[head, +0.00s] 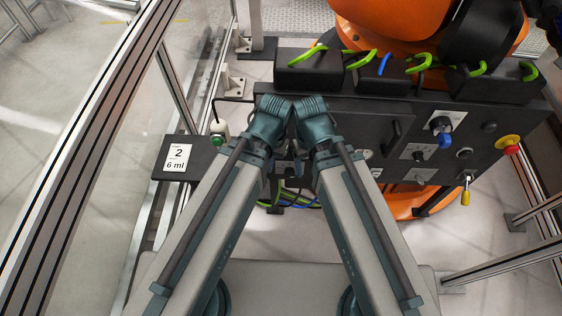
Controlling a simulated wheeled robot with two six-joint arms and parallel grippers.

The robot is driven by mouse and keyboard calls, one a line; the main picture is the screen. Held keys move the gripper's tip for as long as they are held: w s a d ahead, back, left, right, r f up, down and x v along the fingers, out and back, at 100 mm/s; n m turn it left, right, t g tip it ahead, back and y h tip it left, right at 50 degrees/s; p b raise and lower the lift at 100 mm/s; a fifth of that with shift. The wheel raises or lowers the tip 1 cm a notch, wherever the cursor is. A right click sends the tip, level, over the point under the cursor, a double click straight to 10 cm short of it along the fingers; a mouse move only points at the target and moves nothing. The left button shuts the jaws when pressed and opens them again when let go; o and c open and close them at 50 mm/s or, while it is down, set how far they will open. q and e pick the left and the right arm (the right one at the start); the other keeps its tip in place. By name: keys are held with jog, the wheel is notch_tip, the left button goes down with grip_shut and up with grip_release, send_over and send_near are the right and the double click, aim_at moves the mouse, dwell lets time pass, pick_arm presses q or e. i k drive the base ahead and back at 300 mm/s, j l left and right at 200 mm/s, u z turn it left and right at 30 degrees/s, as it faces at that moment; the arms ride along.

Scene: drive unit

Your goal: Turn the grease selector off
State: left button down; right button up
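A dark control panel (385,119) stands ahead, with several controls on its right part. A rotary knob (440,125) with a blue lower part sits there on a white plate. A smaller dark knob (419,156) on a white plate is below and left of it. I cannot read the labels, so I cannot tell which is the grease selector. My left wrist (270,118) and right wrist (315,118) are close together in front of the panel's left part. My grippers are mostly hidden behind the wrists; whether they are open or shut does not show.
A red and yellow emergency button (508,144) and a yellow-tipped switch (466,192) are at the panel's right. A dark shelf (200,168) with a "2, 6 ml" card (177,158) and a green-buttoned device (218,138) is left. Cables hang below the panel.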

aim_at(289, 171)
jog(key=k+l+z, duration=0.25)
jog(key=k, duration=0.25)
jog(key=k+l+z, duration=0.25)
jog(key=k, duration=0.2)
